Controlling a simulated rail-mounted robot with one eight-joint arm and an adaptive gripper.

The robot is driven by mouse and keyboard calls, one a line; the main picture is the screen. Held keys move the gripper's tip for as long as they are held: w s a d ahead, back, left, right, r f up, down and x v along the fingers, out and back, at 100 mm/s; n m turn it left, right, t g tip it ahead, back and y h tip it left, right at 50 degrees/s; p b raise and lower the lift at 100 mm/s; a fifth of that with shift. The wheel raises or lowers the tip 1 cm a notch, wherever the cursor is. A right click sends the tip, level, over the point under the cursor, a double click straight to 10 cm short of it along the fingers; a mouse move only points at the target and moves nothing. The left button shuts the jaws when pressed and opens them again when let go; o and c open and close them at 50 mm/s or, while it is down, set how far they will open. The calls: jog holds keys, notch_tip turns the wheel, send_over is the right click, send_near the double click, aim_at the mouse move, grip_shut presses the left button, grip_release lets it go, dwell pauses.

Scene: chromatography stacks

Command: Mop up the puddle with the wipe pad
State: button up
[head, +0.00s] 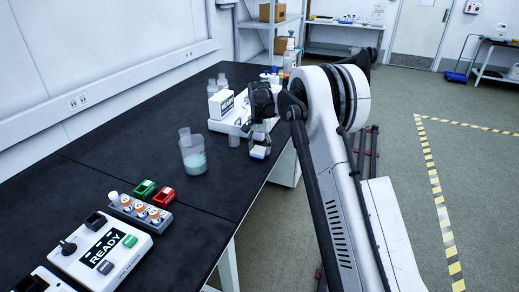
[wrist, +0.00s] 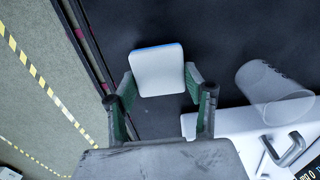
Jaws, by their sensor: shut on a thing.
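The wipe pad is a small white block with a blue layer. In the wrist view the pad (wrist: 158,72) sits between the two fingers of my gripper (wrist: 158,82), which is shut on it. In the head view the pad (head: 259,152) hangs below my gripper (head: 261,138), near the right edge of the black bench (head: 185,222). I cannot tell whether the pad touches the bench top. I cannot make out a puddle in either view; it may be hidden or too faint against the black surface.
A beaker of pale liquid (head: 193,156) stands left of the pad. A white instrument reading READY (head: 222,103) is behind it. A clear vessel (wrist: 272,88) is right of my gripper in the wrist view. A vial rack (head: 138,212) and another READY device (head: 100,254) are nearer.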

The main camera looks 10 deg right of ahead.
aim_at(259, 149)
jog(key=shift+r+p, duration=1.25)
jog(key=shift+r, duration=1.95)
